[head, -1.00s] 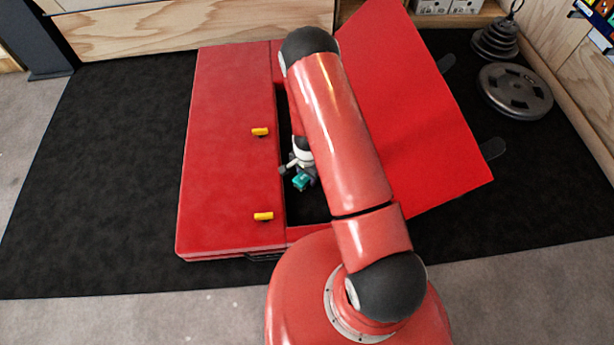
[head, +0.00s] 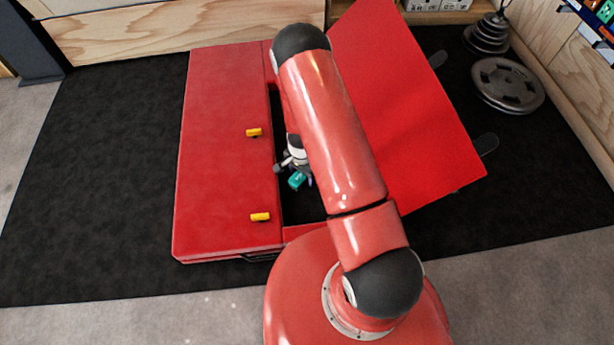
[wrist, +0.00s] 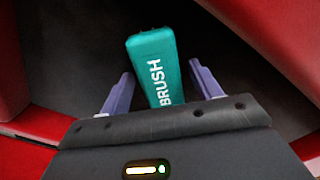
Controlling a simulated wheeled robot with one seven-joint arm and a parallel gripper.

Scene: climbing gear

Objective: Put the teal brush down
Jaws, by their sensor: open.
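The teal brush (wrist: 155,65) lies between the two purple fingers of my gripper (wrist: 160,85) in the wrist view, with dark gaps on both sides of it. The word BRUSH shows on its side. In the head view the brush (head: 297,180) is a small teal patch just below my gripper (head: 294,169), over the dark opening of the red case. My gripper is open around the brush. Its near end is hidden by the gripper body, and I cannot tell exactly how it rests on the dark surface.
The red case (head: 222,160) has yellow latches (head: 260,217) on its left part. A red panel (head: 410,110) slants on the right. My arm hides part of the opening. Weight plates (head: 508,85) lie at the right on the black mat (head: 100,170), which is clear at left.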

